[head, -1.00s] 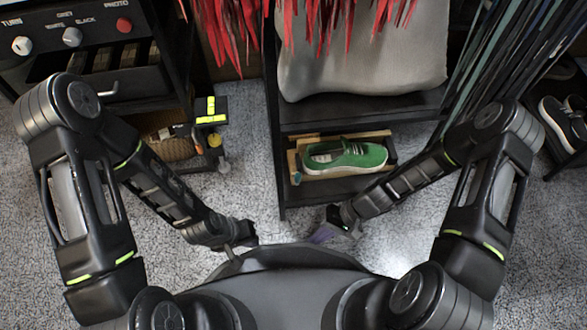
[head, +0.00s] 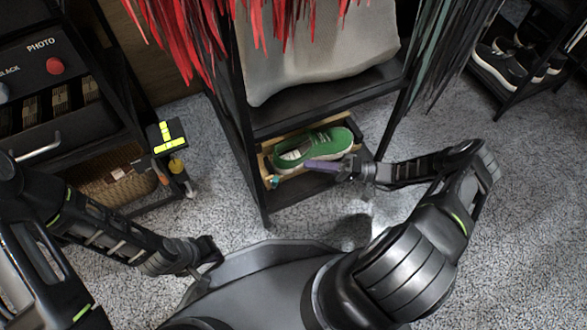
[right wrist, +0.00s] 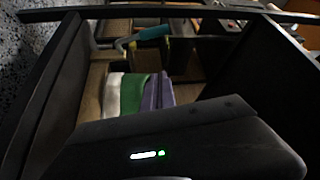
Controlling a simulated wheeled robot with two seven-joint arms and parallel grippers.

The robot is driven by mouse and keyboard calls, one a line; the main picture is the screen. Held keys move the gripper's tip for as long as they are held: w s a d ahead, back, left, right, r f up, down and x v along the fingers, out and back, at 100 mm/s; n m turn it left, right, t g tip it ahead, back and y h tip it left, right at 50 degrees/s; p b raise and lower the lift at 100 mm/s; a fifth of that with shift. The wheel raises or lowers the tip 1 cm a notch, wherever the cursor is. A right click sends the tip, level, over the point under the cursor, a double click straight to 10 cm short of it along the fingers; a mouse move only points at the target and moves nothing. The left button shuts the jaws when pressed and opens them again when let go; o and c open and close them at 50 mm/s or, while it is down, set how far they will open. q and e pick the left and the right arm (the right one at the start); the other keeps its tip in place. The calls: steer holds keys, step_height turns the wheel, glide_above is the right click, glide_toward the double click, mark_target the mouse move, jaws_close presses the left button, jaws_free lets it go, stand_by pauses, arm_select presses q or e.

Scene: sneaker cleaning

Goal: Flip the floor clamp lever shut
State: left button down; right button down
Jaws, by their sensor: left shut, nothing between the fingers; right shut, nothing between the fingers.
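The floor clamp is a light wooden frame (head: 265,163) low in the black rack, holding a green sneaker (head: 330,138) with a white sole. A small teal lever (head: 273,182) sticks out at its front left corner; it also shows in the right wrist view (right wrist: 150,35). My right gripper (head: 308,165), with purple fingers, is shut and empty in front of the sneaker, right of the lever and apart from it. Its fingers cover part of the shoe. My left gripper (head: 214,252) is shut and empty, low over the floor beside my base.
Black rack posts (head: 259,205) flank the clamp, and a shelf with a grey cushion (head: 320,55) is above it. Red strips (head: 190,35) hang at upper left. A cabinet with a wicker basket (head: 118,188) stands left. Open floor (head: 400,215) lies right of the rack.

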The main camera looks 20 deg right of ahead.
arm_select(q)
steer(key=shift+w+f+b, duration=0.2)
steer(key=shift+f+b, duration=0.75)
steer(key=shift+b, duration=0.15)
arm_select(e)
steer(key=a, duration=0.9)
steer(key=shift+w+r, duration=0.15)
steer(key=shift+w, duration=0.05)
steer(key=shift+a, duration=0.15)
